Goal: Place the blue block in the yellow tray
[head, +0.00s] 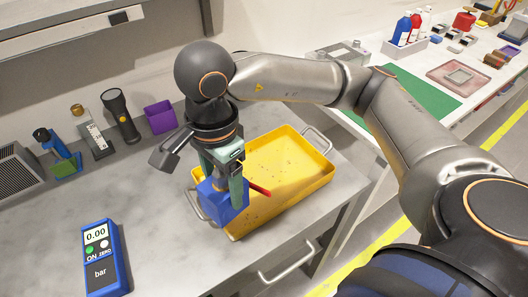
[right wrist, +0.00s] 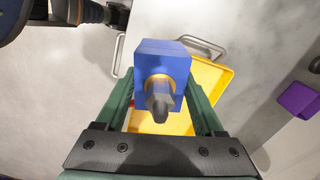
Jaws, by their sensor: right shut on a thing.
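My right gripper (head: 228,178) has green fingers and points down. It is shut on the blue block (head: 212,196), one finger on each side. In the right wrist view the block (right wrist: 165,62) sits between the fingers, and a dark knob with an orange ring stands on the face toward the camera. The yellow tray (head: 300,180) has metal handles at its ends. In the head view the block overlaps the tray's left end and handle; its exact height is hard to tell. My left gripper is not in view.
A red stick-like thing (head: 260,190) shows over the tray beside the block. A purple bin (head: 160,117), a flashlight (head: 121,115) and other tools stand along the back. A blue pressure meter (head: 102,260) lies front left. The grey bench between is clear.

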